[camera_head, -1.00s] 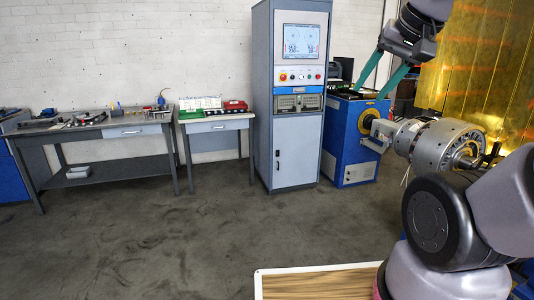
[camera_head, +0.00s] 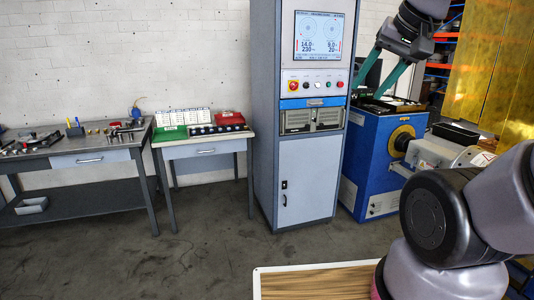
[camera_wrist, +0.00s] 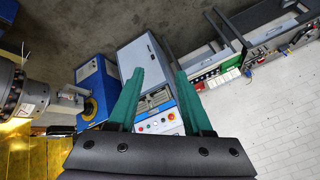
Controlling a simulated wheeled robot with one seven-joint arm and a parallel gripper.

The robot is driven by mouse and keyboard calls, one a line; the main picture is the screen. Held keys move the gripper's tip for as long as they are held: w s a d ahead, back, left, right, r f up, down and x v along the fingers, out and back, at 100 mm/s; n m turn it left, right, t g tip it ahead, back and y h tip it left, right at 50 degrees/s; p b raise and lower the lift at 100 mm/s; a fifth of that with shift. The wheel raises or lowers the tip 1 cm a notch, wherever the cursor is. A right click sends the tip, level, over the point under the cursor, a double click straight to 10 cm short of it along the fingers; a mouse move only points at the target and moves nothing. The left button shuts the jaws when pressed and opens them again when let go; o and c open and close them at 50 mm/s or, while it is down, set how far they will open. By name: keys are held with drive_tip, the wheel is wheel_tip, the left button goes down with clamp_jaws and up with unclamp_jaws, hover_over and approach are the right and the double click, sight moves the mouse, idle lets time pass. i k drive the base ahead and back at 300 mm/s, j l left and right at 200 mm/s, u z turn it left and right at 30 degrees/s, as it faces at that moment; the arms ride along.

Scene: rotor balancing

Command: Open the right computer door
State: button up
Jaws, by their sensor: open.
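A tall grey-blue cabinet (camera_head: 261,110) stands ahead, with a screen, a button row and a large lower door (camera_head: 305,180) with a black latch. Between the buttons and the lower door is the computer bay, whose dark grilled front is split in two. Its right computer door (camera_head: 329,117) looks closed. In the wrist view the cabinet appears turned over, with the computer front (camera_wrist: 154,102) between the fingers. My gripper (camera_head: 367,92), with teal fingers, is open and empty, to the right of the cabinet in the head view. It also shows in the wrist view (camera_wrist: 160,73), apart from the cabinet.
A blue machine (camera_head: 370,160) stands right of the cabinet, below my gripper in the head view. A small table (camera_head: 205,144) with green and red cases and a workbench (camera_head: 90,158) stand left. The floor (camera_head: 200,250) before the cabinet is clear. A wood-topped surface (camera_head: 315,284) is at the bottom.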

sight(327, 118)
drive_tip(key=i+z, duration=0.1)
drive_tip(key=i, duration=0.8)
drive_tip(key=i+j+z, duration=0.1)
drive_tip(key=i, duration=0.8)
drive_tip(key=i+j, duration=0.4)
drive_tip(key=i, duration=0.2)
